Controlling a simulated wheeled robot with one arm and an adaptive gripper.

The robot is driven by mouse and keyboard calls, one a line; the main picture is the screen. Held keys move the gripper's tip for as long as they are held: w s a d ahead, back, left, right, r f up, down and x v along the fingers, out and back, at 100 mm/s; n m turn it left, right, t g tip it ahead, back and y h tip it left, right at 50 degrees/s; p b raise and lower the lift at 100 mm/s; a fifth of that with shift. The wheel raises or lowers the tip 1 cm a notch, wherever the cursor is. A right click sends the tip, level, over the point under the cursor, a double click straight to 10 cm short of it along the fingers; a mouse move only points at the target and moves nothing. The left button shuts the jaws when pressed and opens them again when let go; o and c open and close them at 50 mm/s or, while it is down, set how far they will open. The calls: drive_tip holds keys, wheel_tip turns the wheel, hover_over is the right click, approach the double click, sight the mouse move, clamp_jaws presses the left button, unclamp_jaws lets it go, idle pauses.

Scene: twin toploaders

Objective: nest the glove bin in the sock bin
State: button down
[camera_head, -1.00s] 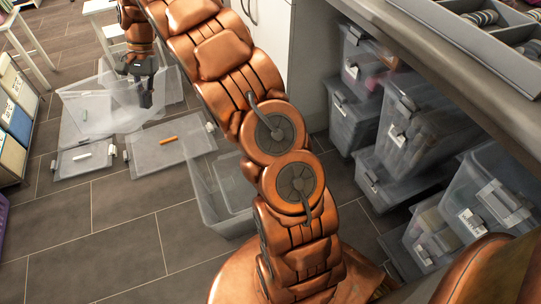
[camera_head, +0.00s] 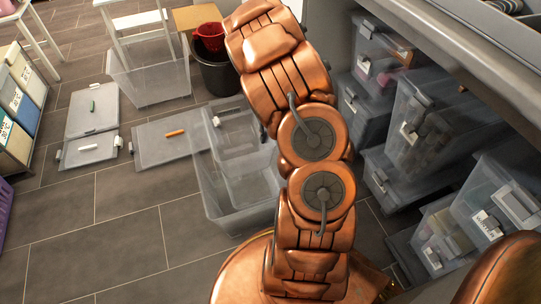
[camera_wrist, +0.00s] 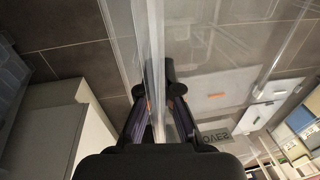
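The clear glove bin (camera_head: 247,128) shows partly in the head view, beside my arm. It overlaps a larger clear bin (camera_head: 215,205) on the floor, probably the sock bin, though no label on it is readable. The glove bin appears over or inside this bin; its exact depth cannot be told. In the wrist view my gripper (camera_wrist: 154,88) is shut on a clear wall of the glove bin, with a finger on each side. A partly hidden label (camera_wrist: 216,138) ending in the letters of "GLOVES" appears upside down. My arm hides the gripper in the head view.
Another clear bin (camera_head: 150,83) stands at the back left. A dark bucket (camera_head: 216,76) stands behind. Shelved bins (camera_head: 420,130) line the right. Front-left floor is clear.

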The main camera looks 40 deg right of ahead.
wheel_tip(320, 180, down, 7)
drive_tip(key=s+b, duration=0.1)
drive_tip(key=s, duration=0.1)
drive_tip(key=shift+d+f+t+b, duration=0.2)
drive_tip(key=shift+d+t+b, duration=0.1)
drive_tip(key=shift+d+b, duration=0.15)
drive_tip(key=shift+f+b, duration=1.95)
drive_tip(key=shift+f, duration=0.9)
drive_tip(key=shift+f+b, duration=0.7)
drive_tip(key=shift+f, duration=1)
drive_tip(key=shift+r, duration=0.1)
drive_tip(key=shift+r+p, duration=0.9)
drive_tip(key=shift+r, duration=0.5)
idle(1.0)
